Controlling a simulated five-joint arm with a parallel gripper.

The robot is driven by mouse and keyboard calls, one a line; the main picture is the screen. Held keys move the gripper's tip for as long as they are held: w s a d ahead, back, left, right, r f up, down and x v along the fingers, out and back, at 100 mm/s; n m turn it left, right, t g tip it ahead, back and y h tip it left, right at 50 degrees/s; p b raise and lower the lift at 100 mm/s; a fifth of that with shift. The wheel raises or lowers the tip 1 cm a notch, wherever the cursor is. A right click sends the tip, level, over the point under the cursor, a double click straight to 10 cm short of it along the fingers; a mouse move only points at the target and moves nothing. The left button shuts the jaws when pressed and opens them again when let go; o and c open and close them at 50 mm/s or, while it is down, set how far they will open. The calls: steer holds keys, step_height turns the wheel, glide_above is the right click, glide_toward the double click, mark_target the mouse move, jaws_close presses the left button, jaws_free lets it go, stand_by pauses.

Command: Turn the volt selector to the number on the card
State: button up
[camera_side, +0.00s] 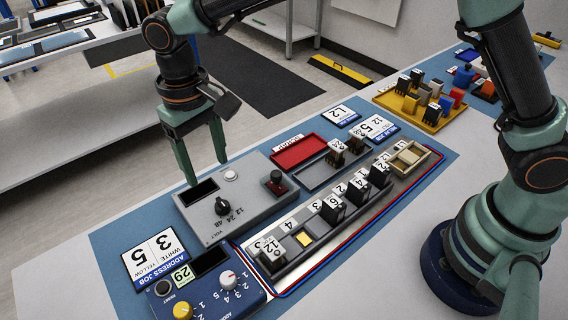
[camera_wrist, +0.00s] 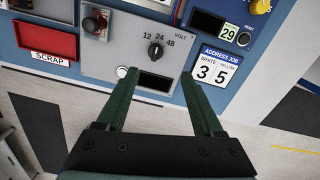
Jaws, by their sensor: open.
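The volt selector is a black knob (camera_side: 222,205) on a grey box (camera_side: 205,232), with 12, 24 and 48 printed beside it. The knob also shows in the wrist view (camera_wrist: 156,50); I cannot tell for sure which number it points to. My gripper (camera_side: 207,172) is open and empty above the box's far edge, apart from the knob. In the wrist view its fingertips (camera_wrist: 160,74) lie either side of the box's dark display window (camera_wrist: 155,81).
An address job card (camera_side: 153,253) reads white 3 and yellow 5. A blue control box (camera_side: 207,290) with knobs stands beside the grey box.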

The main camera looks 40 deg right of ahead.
mark_target(220, 202)
steer(key=f, duration=1.1)
steer(key=shift+w+d, duration=0.1)
steer(key=shift+d, duration=0.3)
jaws_close()
